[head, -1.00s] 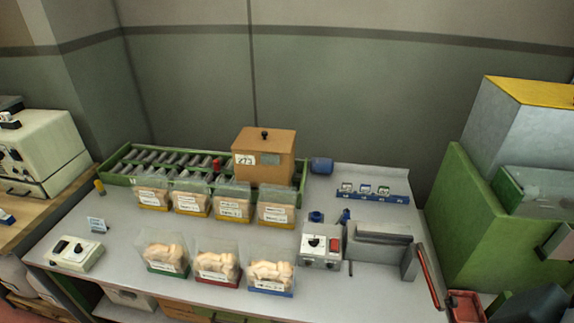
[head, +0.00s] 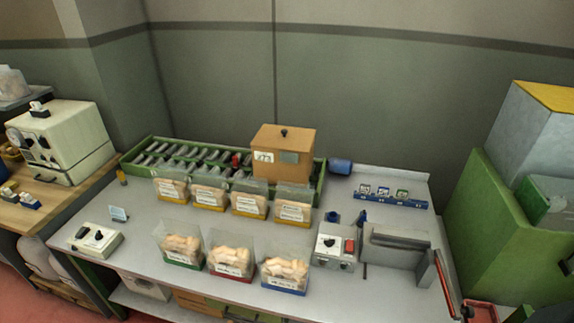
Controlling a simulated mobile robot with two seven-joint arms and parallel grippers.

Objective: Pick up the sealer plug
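A grey sealer (head: 395,252) with a long dark bar stands at the right of the grey workbench (head: 140,220). Its control box (head: 335,254) has a black knob and a red switch. Just behind the box are a small blue piece (head: 332,218) and an upright blue piece (head: 362,217). Either could be the sealer plug; they are too small to tell which. Neither of my grippers shows in the head view.
Behind are a green roller tray (head: 137,150) and a brown lidded box (head: 284,170). A red lever (head: 445,283) hangs over the right edge.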

